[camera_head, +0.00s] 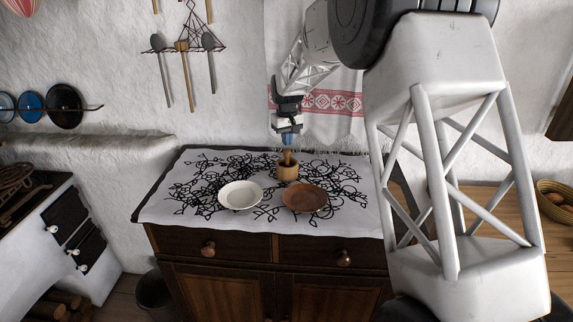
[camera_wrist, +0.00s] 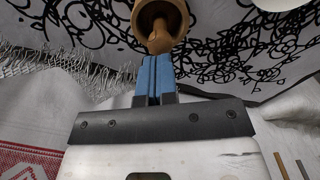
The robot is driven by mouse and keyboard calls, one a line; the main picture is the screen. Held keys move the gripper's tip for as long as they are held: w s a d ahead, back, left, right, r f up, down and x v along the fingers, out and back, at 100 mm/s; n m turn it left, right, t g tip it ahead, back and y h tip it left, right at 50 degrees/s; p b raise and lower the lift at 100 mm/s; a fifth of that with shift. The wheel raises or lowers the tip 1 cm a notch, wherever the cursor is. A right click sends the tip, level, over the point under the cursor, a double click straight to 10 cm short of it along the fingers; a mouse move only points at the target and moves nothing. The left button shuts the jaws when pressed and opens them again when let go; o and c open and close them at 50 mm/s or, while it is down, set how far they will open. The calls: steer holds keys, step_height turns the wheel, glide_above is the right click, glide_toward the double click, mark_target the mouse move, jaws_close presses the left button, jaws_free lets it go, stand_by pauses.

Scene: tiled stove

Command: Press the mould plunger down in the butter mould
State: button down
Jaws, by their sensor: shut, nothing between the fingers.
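The butter mould (camera_head: 287,172) is a small round wooden cup standing on the patterned cloth at the back of the cabinet top. It also shows in the wrist view (camera_wrist: 178,12). The mould plunger (camera_head: 287,155) is a wooden stem with a knob, rising out of the mould's opening. The plunger also shows in the wrist view (camera_wrist: 160,38). My gripper (camera_head: 287,142) is directly above the plunger, pointing down. Its blue fingers (camera_wrist: 154,72) are shut with nothing between them. The fingertips are at the plunger's knob; whether they touch it I cannot tell. The plunger's lower end is hidden inside the mould.
A white plate (camera_head: 240,195) and a brown plate (camera_head: 305,198) lie on the cloth (camera_head: 165,205) in front of the mould. A fringed towel (camera_head: 335,103) hangs on the wall behind. The cloth to the left is clear.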

steer(key=shift+f, duration=1.2)
stand_by(1.1)
steer(key=shift+r, duration=0.1)
steer(key=shift+r, duration=3.6)
steer(key=shift+s+d+r, duration=0.25)
steer(key=s+d+r+m, duration=0.1)
steer(key=s+d+r, duration=0.2)
steer(key=s+d, duration=0.45)
steer(key=s+d+r+m+t, duration=0.1)
steer(key=s+d+r, duration=0.3)
steer(key=s, duration=0.6)
steer(key=s+d+r+m, duration=0.1)
steer(key=s+d+r, duration=0.3)
steer(key=s, duration=0.5)
steer(key=s+d+f+m, duration=0.1)
steer(key=s+d+f, duration=0.1)
steer(key=s, duration=0.8)
steer(key=s+d+f+m+t, duration=0.1)
steer(key=s+d+f, duration=0.2)
steer(key=s, duration=0.7)
steer(key=s+d+f+m, duration=0.1)
steer(key=s+d, duration=0.4)
steer(key=s, duration=0.5)
steer(key=shift+f+t, duration=0.3)
steer(key=shift+f, duration=0.35)
